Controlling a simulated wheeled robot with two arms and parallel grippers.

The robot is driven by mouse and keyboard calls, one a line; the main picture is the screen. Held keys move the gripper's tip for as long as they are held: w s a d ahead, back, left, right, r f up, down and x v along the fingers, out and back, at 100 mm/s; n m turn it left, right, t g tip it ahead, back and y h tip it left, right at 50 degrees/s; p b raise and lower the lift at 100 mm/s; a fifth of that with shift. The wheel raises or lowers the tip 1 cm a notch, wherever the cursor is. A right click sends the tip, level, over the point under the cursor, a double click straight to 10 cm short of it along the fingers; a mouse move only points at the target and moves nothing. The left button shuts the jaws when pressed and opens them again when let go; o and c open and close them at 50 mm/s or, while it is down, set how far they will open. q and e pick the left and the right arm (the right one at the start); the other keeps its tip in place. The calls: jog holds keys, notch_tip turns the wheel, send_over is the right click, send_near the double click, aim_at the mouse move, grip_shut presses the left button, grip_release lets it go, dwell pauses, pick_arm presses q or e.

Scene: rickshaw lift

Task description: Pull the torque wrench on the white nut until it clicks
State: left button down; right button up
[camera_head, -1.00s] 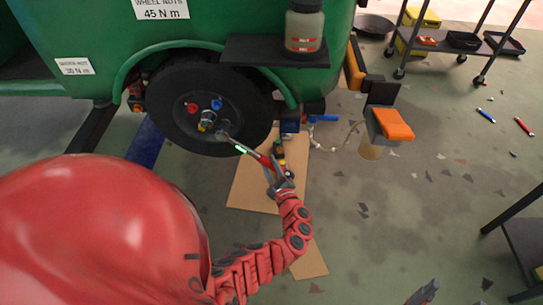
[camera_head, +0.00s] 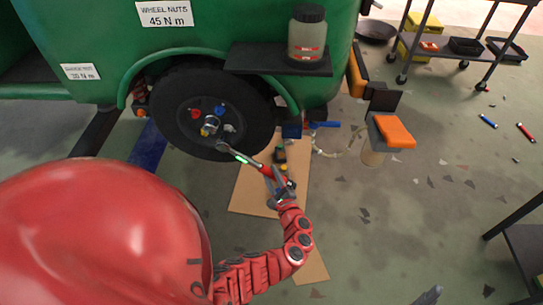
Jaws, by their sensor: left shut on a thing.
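The torque wrench (camera_head: 262,168) has a red handle and a bright shaft with a small green patch. It slants from the lower right of the dark wheel (camera_head: 178,128) down to the right. Its head (camera_head: 223,147) is at the wheel face, near a pale nut that seems to be the white nut (camera_head: 229,128); I cannot tell which nut the head sits on. My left gripper (camera_head: 279,184) is shut on the wrench handle. A grey tip at the bottom edge seems to be my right gripper (camera_head: 428,296); its jaws cannot be made out.
Red (camera_head: 195,114), blue (camera_head: 220,110) and yellow (camera_head: 205,131) nuts sit on the wheel. A dark shelf with a jar (camera_head: 307,35) juts out above. Cardboard (camera_head: 250,190) lies below the wrench.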

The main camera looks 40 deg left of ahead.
pick_arm(q)
jog(key=shift+s+d+p, duration=0.3)
jog(key=shift+s+d, duration=0.25)
jog(key=shift+s, duration=0.3)
jog(key=s+d+p, duration=0.1)
jog(key=s+d, duration=0.2)
jog(key=s, duration=0.3)
jog(key=shift+d, duration=0.35)
dwell(0.4)
